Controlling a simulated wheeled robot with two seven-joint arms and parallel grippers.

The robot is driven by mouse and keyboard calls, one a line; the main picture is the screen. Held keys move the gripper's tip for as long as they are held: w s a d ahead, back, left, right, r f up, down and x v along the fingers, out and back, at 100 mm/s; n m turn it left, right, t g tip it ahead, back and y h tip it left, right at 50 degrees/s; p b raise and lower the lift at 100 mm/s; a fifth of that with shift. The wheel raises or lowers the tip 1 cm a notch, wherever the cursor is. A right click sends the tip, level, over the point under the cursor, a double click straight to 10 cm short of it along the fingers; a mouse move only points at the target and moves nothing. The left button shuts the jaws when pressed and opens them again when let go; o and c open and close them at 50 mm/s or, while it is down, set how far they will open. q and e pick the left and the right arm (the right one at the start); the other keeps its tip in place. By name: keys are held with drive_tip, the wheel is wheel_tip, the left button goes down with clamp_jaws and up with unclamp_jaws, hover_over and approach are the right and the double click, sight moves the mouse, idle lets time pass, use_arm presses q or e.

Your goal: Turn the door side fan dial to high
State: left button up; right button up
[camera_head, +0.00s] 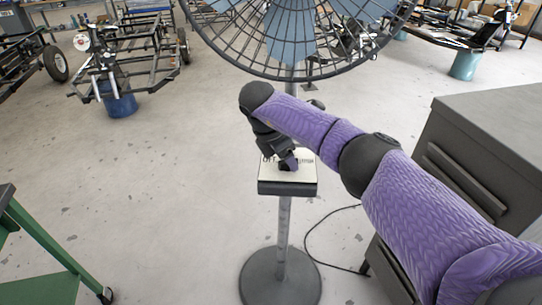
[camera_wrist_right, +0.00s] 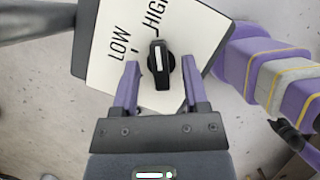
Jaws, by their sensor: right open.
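The fan's black dial (camera_wrist_right: 161,68) is on a white control panel (camera_wrist_right: 98,75) printed LOW and HIGH in the right wrist view. A white line on the dial points up the picture, roughly toward the HIGH mark. My right gripper (camera_wrist_right: 163,78) is open, with one purple finger on each side of the dial and a visible gap to each. In the head view my right gripper (camera_head: 287,163) is over the control box (camera_head: 287,188) on the fan's stand, largely hiding the dial. The fan (camera_head: 290,38) stands above it. My left gripper is not in view.
The fan's round base (camera_head: 280,278) rests on the floor with a cable (camera_head: 318,240) running right. A grey cabinet (camera_head: 490,140) stands at the right. A green cart (camera_head: 45,250) is at the lower left.

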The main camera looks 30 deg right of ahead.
drive_tip(key=v, duration=0.2)
drive_tip(key=a+p+v, duration=0.1)
drive_tip(key=v, duration=0.2)
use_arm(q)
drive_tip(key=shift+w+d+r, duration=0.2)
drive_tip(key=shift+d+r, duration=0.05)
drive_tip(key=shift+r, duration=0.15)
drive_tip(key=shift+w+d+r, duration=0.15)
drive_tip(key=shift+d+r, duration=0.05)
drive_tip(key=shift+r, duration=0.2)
use_arm(e)
drive_tip(key=a, duration=1.1)
drive_tip(key=shift+w+f, duration=0.25)
drive_tip(key=shift+w, duration=0.1)
drive_tip(key=shift+d, duration=0.1)
